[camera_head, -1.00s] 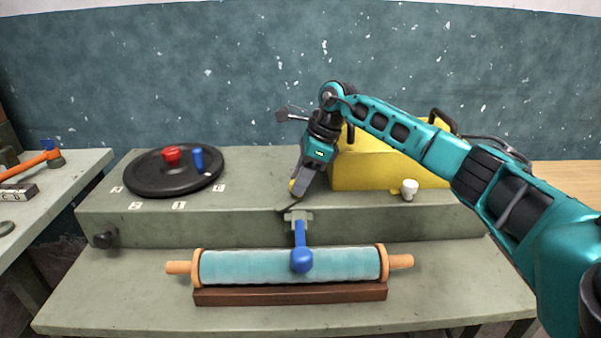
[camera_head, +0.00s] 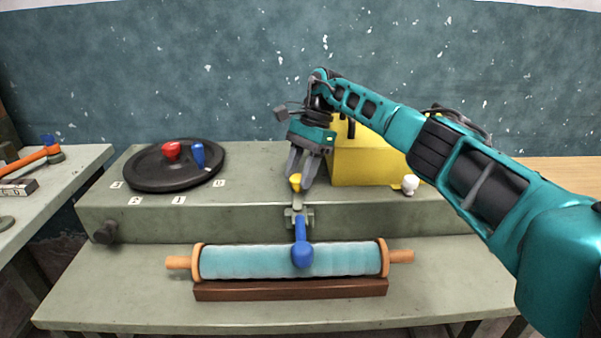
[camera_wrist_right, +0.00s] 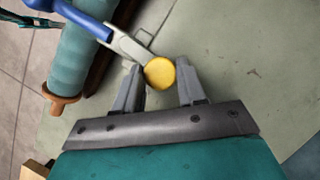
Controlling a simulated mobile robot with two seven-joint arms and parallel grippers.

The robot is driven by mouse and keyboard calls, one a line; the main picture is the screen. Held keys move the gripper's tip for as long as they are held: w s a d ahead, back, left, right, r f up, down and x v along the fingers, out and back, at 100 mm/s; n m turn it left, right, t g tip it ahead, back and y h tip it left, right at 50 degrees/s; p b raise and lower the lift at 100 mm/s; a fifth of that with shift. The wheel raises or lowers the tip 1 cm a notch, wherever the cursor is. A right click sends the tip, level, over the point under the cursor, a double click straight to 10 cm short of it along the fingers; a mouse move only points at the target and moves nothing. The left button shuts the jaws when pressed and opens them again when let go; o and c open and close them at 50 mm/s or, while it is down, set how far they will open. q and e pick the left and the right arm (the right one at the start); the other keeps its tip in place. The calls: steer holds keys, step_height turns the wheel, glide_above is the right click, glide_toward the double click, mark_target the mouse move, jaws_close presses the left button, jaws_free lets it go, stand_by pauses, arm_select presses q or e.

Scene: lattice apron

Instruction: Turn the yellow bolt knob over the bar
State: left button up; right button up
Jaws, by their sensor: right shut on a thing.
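The yellow bolt knob (camera_head: 295,182) stands on the grey ledge, just behind a metal bracket (camera_head: 299,215) at the ledge's front edge. My right gripper (camera_head: 301,180) comes down on it from behind, shut on it. In the right wrist view the round yellow top (camera_wrist_right: 159,73) sits between the two grey fingers. A pale flat metal bar (camera_wrist_right: 130,45) runs from beside the knob to a blue handle (camera_wrist_right: 82,18). In the head view this blue handle (camera_head: 302,245) hangs down in front of the roller. My left gripper is out of view.
A teal roller (camera_head: 240,263) with orange ends lies on a brown base below the ledge. A black disc (camera_head: 150,180) with red and blue knobs is at left. A yellow box (camera_head: 370,163) and a white knob (camera_head: 410,185) stand at right, close to my arm.

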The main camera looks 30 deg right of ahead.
stand_by(0.4)
steer(key=o, duration=1.1)
steer(key=shift+r, duration=0.15)
